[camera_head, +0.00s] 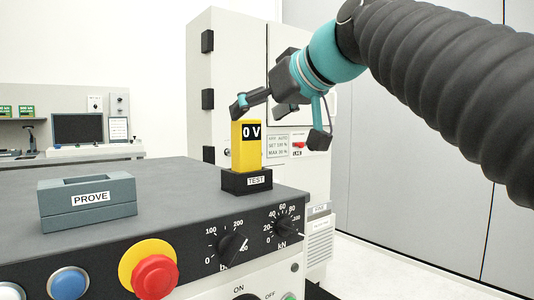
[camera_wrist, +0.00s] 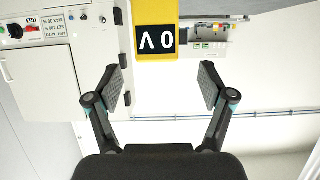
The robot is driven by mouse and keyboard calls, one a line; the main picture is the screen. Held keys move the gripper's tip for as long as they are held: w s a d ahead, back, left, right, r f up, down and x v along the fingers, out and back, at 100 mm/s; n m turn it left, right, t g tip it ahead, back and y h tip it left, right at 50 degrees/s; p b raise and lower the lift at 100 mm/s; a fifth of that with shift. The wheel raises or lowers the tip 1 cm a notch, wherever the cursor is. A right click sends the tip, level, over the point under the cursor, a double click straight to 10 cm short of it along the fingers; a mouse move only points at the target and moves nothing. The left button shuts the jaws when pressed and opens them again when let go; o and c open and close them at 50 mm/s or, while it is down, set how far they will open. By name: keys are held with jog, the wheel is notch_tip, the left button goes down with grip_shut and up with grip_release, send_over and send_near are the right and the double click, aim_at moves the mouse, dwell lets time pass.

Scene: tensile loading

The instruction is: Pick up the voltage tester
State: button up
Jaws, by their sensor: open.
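The voltage tester (camera_head: 246,150) is a yellow block with a black "0 V" display. It stands upright in a dark holder (camera_head: 247,181) labelled TEST on the grey bench top. In the wrist view the tester (camera_wrist: 155,14) appears upside down at the top centre, just beyond the fingertips. My gripper (camera_head: 280,120) is above and to the right of the tester in the head view. Its fingers (camera_wrist: 168,78) are spread wide with nothing between them. The tester's lower part is hidden inside the holder.
A grey block labelled PROVE (camera_head: 87,203) sits at the left of the bench top (camera_head: 175,190). A tall white cabinet (camera_head: 228,60) stands behind. Bench top between the two holders is clear.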

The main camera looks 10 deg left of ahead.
aim_at(246, 122)
jog(key=shift+x, duration=2.7)
jog(key=shift+w+d, duration=0.1)
grip_shut()
